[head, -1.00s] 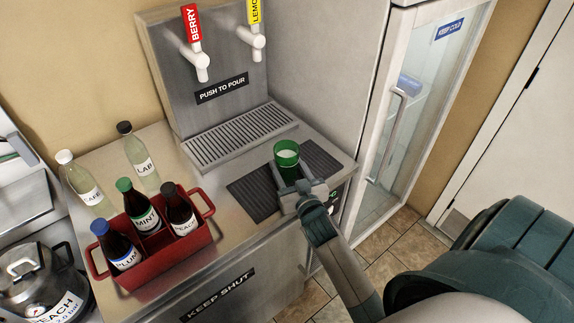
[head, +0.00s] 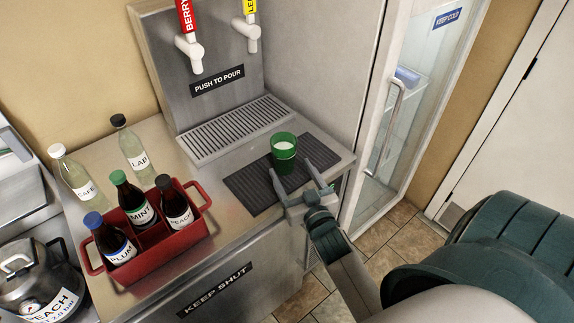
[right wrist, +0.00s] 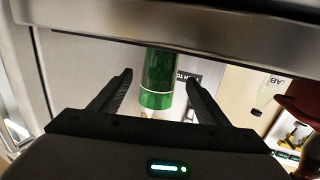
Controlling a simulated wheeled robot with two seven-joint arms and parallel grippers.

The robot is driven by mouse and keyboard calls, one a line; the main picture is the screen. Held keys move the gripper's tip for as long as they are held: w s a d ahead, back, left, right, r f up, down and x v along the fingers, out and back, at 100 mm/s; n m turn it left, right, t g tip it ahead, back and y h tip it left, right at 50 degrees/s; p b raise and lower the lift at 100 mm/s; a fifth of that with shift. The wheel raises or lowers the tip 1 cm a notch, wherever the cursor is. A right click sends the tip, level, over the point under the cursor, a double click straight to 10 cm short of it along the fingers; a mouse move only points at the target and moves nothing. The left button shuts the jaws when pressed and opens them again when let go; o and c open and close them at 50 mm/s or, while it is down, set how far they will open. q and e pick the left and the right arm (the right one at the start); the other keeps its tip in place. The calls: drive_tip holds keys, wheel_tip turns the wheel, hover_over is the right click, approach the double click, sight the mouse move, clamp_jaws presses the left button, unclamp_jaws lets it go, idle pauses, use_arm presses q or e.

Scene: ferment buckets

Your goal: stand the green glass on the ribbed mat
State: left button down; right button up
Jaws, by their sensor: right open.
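The green glass (head: 284,153) stands upright on the dark ribbed mat (head: 252,191), toward its back right part, with something pale showing inside. My right gripper (head: 290,169) is open just in front of the glass, its two fingers pointing at it and apart from it. In the right wrist view the glass (right wrist: 158,72) shows beyond and between the open fingers (right wrist: 160,76), with nothing held. My left gripper is not in view.
A drink dispenser (head: 215,50) with a drip grate (head: 235,127) stands behind the mat. A red bottle carrier (head: 150,245) and two pale bottles (head: 70,172) are at the left. A glass-door fridge (head: 420,110) stands at the right.

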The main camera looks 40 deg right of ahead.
drive_tip(key=shift+b+v, duration=0.55)
drive_tip(key=shift+v, duration=2.25)
